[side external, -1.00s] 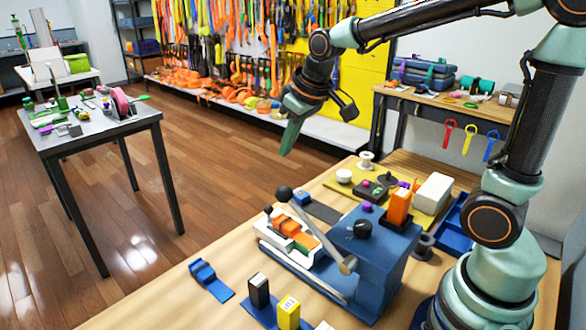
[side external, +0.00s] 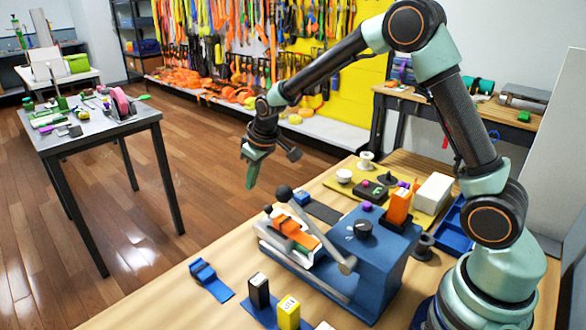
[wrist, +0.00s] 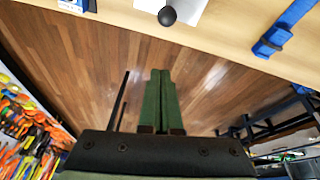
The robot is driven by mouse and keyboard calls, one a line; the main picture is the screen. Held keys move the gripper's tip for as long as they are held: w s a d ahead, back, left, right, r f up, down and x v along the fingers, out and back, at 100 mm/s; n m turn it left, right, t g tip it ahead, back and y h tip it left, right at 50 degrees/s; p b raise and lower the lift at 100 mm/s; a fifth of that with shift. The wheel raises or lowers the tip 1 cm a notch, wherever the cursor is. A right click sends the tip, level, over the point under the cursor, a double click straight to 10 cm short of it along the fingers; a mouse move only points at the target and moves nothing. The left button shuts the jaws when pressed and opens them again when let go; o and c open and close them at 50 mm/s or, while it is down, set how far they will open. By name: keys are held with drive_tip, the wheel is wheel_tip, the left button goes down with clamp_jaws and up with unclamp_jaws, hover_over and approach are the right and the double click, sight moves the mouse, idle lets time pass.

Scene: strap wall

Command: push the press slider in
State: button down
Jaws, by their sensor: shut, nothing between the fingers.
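The blue press (side external: 385,245) stands on the wooden table with a black-knobbed lever (side external: 318,227). Its white slider (side external: 268,236) holds an orange piece and sticks out at the press's left end. My gripper (side external: 251,184) has green fingers, is shut and empty, and hangs beyond the table's left edge. It is apart from the slider, above and to its left. The wrist view shows the closed fingertips (wrist: 160,74) over the floor. There, the lever's black knob (wrist: 167,16) and part of the white slider (wrist: 188,10) show at the top edge; the rest is cut off.
A blue clip (side external: 210,281) lies left of the press. Black and yellow blocks (side external: 289,312) stand in front. A yellow mat (side external: 428,217) with spools and parts lies behind. A separate grey table (side external: 95,130) stands far left. Open floor lies below my gripper.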

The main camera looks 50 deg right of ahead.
sight(293, 228)
drive_tip(key=shift+s+d+f, duration=0.1)
drive_tip(key=shift+s+f, duration=0.35)
drive_tip(key=shift+f, duration=0.3)
drive_tip(key=shift+s+d+f, duration=0.1)
drive_tip(key=shift+s+f, duration=0.3)
drive_tip(key=shift+f, duration=0.3)
drive_tip(key=shift+s+d+f, duration=0.1)
drive_tip(key=shift+s+f, duration=0.35)
drive_tip(key=shift+f, duration=0.3)
drive_tip(key=s, duration=1.2)
drive_tip(key=shift+a, duration=0.1)
drive_tip(key=shift+w, duration=0.15)
